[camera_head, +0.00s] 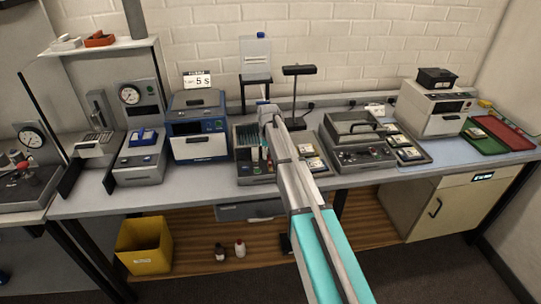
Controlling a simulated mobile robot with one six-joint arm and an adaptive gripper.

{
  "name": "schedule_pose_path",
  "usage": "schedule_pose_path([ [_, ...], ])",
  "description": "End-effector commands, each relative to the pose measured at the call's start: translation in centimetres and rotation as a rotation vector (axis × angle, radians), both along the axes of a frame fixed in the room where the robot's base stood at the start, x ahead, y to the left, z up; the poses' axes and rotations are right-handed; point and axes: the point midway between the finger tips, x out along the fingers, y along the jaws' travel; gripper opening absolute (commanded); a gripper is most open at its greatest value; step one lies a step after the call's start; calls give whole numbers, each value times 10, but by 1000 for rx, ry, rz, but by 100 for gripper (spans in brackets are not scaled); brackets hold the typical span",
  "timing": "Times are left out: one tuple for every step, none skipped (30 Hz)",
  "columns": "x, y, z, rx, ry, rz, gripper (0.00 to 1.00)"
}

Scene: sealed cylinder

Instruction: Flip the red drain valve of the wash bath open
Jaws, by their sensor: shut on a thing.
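My arm reaches from the bottom of the head view to a bench unit (244,140) with a green-slotted top at the middle of the bench, which may be the wash bath. My gripper (264,152) is at the end of the arm, low over this unit. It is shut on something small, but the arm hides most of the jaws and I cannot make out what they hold. I cannot pick out the red drain valve; it is hidden or too small to tell.
A yellow bin (144,246) sits below the bench.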

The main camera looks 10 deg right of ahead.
Motion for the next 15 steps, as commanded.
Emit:
schedule_pose_path([
  [-1, 1, 0, 1, 1, 8, 0],
  [-1, 1, 0, 1, 1, 12, 0],
  [-1, 1, 0, 1, 1, 16, 0],
  [-1, 1, 0, 1, 1, 18, 0],
  [-1, 1, 0, 1, 1, 19, 0],
  [-1, 1, 0, 1, 2, 20, 0],
  [-1, 1, 0, 1, 2, 21, 0],
  [-1, 1, 0, 1, 2, 21, 0],
  [-1, 1, 0, 1, 2, 21, 0],
  [-1, 1, 0, 1, 2, 20, 0],
  [-1, 1, 0, 1, 2, 20, 0],
  [-1, 1, 0, 1, 2, 20, 0],
  [-1, 1, 0, 1, 2, 20, 0],
  [-1, 1, 0, 1, 2, 20, 0],
  [-1, 1, 0, 1, 2, 20, 29],
])
